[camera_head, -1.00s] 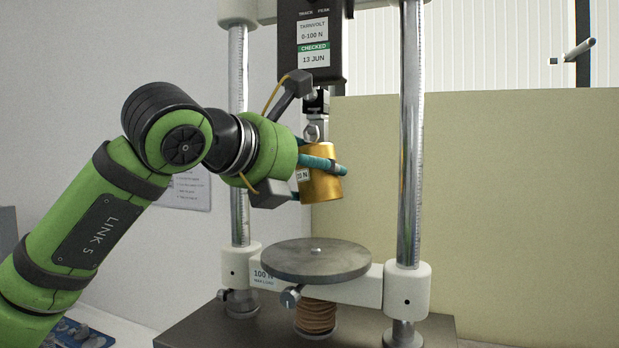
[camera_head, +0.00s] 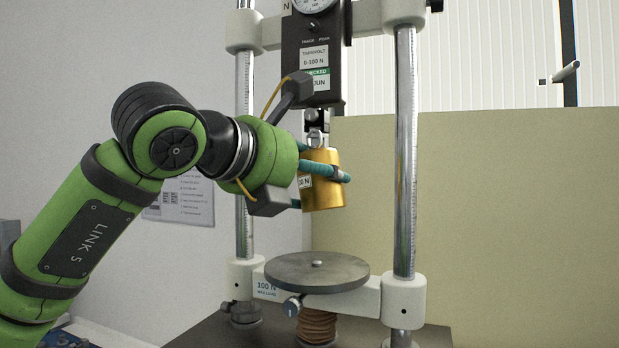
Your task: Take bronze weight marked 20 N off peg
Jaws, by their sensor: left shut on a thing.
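The bronze weight (camera_head: 322,194) hangs below the force gauge, with a white label at its left edge that reads in part "0 N". Its top meets a metal shackle (camera_head: 315,138) under the gauge; whether the two are still linked I cannot tell. My left gripper (camera_head: 326,171) comes in from the left, its teal fingers shut around the weight. The near finger crosses the front of the weight and the far one is mostly hidden. My right gripper is not in view. No peg can be made out clearly.
The round grey plate (camera_head: 317,273) stands below the weight with clear space between. Two chrome columns (camera_head: 404,160) flank it. The gauge body (camera_head: 311,60) is right above. A beige panel (camera_head: 500,220) stands behind on the right.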

